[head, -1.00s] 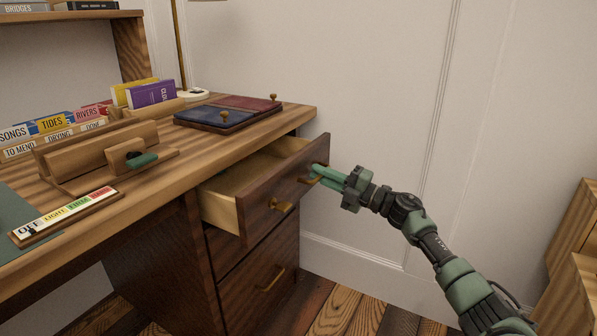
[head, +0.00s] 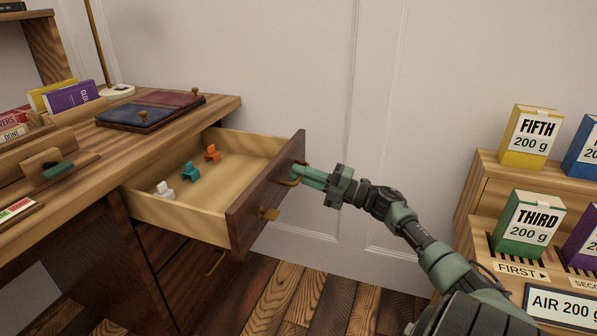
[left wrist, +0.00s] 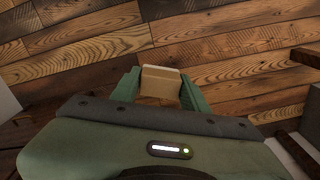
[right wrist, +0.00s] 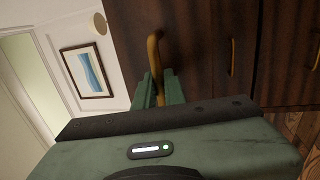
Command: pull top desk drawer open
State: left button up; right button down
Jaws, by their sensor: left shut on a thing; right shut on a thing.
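The top desk drawer (head: 165,205) is pulled well out, its pale wooden inside showing. A white, a teal and an orange small piece lie in it. The right wrist view shows that handle (right wrist: 153,50) between the fingers (right wrist: 160,88). My left gripper (left wrist: 158,88) is out of the head view; in its wrist view it is shut on a tan, boxy thing (left wrist: 160,78), above the plank floor.
The desk top (head: 205,110) carries a blue and red folder pair (head: 150,110) and card holders. A closed lower drawer (head: 195,275) sits below. At right, a wooden stand holds a yellow box (head: 530,137) and a green box (head: 528,223). Floor in front is clear.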

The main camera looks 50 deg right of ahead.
jog(key=shift+f, duration=0.1)
jog(key=c, duration=1.5)
grip_release()
